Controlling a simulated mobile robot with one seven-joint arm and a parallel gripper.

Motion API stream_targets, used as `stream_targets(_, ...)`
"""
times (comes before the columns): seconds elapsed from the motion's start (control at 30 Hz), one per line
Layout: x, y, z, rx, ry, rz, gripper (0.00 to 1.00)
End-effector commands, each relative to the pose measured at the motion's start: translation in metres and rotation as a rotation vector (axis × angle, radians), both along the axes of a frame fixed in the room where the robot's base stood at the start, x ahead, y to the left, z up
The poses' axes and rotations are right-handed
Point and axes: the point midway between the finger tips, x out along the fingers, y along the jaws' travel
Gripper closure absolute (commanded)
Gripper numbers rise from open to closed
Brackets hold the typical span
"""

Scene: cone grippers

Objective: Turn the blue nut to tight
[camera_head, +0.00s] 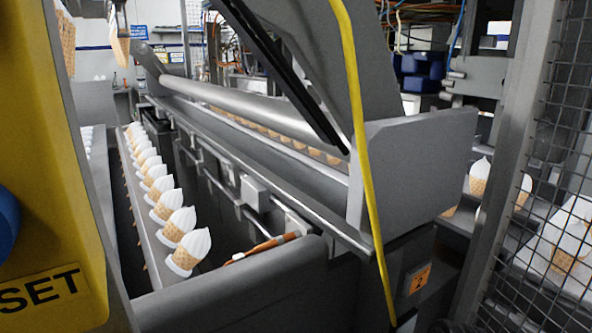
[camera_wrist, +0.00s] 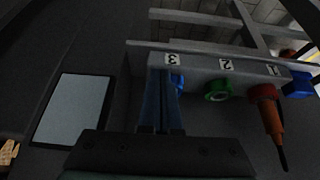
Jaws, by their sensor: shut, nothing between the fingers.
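The blue nut (camera_wrist: 178,82) shows in the wrist view on the front of a grey bar, under the label 3. It is partly hidden behind my gripper. My gripper (camera_wrist: 165,76) has its two long dark fingers together, with nothing between them. The fingertips overlap the left side of the blue nut in the picture. I cannot tell whether they touch it. I cannot make out the blue nut or my gripper in the head view.
Right of the blue nut are a green nut (camera_wrist: 217,90) under label 2 and a red part (camera_wrist: 262,92) with an orange handle (camera_wrist: 272,118) hanging down. The head view shows a row of cones (camera_head: 172,205), a grey machine (camera_head: 260,150) and a wire mesh fence (camera_head: 560,150).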

Motion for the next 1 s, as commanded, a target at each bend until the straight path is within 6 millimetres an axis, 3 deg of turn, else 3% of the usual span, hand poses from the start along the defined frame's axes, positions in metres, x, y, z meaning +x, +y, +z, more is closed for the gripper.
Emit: stream_targets(1.0, 0.0034, 0.0093, 0.0010, 0.003, -0.001, 0.002, 1.00)
